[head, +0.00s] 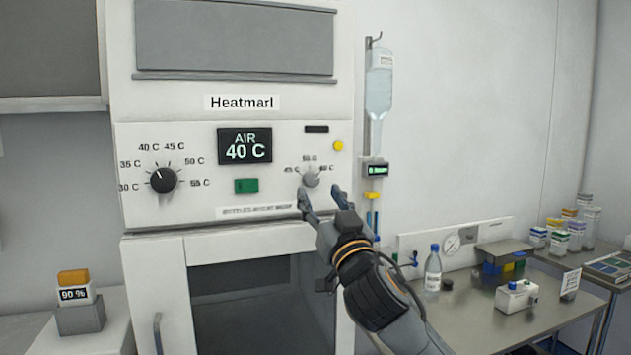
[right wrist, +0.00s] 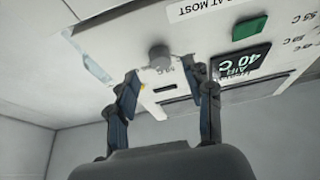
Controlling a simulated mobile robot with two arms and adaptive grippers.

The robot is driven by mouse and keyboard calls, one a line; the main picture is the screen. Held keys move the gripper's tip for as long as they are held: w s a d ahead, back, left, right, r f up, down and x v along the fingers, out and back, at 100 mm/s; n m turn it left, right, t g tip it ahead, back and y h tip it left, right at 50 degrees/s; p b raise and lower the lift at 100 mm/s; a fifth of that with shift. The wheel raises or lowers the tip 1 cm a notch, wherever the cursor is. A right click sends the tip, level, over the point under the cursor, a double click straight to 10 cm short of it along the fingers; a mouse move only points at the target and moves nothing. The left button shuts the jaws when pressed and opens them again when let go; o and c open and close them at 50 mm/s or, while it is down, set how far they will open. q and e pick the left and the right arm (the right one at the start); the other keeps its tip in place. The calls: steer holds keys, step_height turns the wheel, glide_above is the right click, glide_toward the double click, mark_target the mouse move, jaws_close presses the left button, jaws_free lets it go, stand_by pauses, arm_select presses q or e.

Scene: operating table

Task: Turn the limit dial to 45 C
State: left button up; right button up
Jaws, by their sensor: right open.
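The small grey dial (head: 311,178) sits at the right of the cabinet's control panel, with marks around it, one reading 45 C. I cannot make out where its pointer stands. It also shows in the right wrist view (right wrist: 160,57), seen upside down. My right gripper (head: 320,195) is open just below and in front of this dial. In the right wrist view the fingers (right wrist: 161,73) stand apart, with the dial beyond and between their tips; contact is not visible. My left gripper is not in view.
A larger black dial (head: 162,180) and a display (head: 245,146) reading AIR 40 C are to the left. A green button (head: 246,186) lies between the dials. A yellow button (head: 338,146) and a hanging drip bottle (head: 379,85) are to the right.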

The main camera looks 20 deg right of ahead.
mark_target(314, 183)
steer(key=shift+p+x, duration=0.35)
steer(key=shift+x, duration=1.6)
steer(key=shift+c, duration=0.4)
jaws_close()
